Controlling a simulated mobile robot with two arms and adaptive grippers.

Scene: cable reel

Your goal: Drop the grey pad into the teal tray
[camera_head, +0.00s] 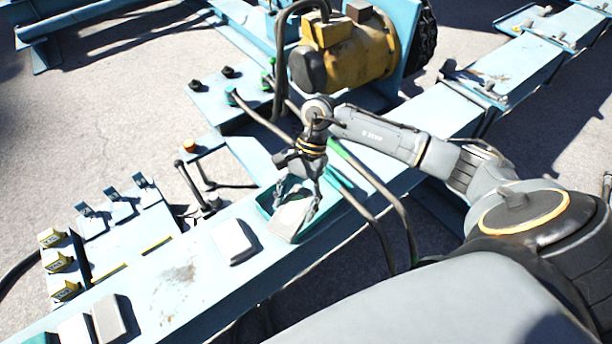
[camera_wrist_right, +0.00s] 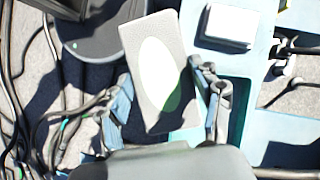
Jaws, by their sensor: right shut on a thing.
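The teal tray (camera_head: 264,205) lies on the pale blue beam in the middle of the head view. My right gripper (camera_head: 298,200) points down over it, shut on the grey pad (camera_head: 289,217). In the right wrist view the grey pad (camera_wrist_right: 140,45) is a flat, tilted rectangle with a pale oval patch, partly green at its lower edge. It sits between the fingertips of the right gripper (camera_wrist_right: 160,95). The pad covers much of the tray, and I cannot tell whether it touches the tray floor. My left gripper is not in view.
A white block (camera_head: 234,241) lies on the beam left of the tray; another grey block (camera_head: 109,318) lies farther left. Dark cables (camera_head: 372,188) cross the beam just right of the tray. A yellow motor (camera_head: 345,52) stands behind. Bare beam lies left of the white block.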

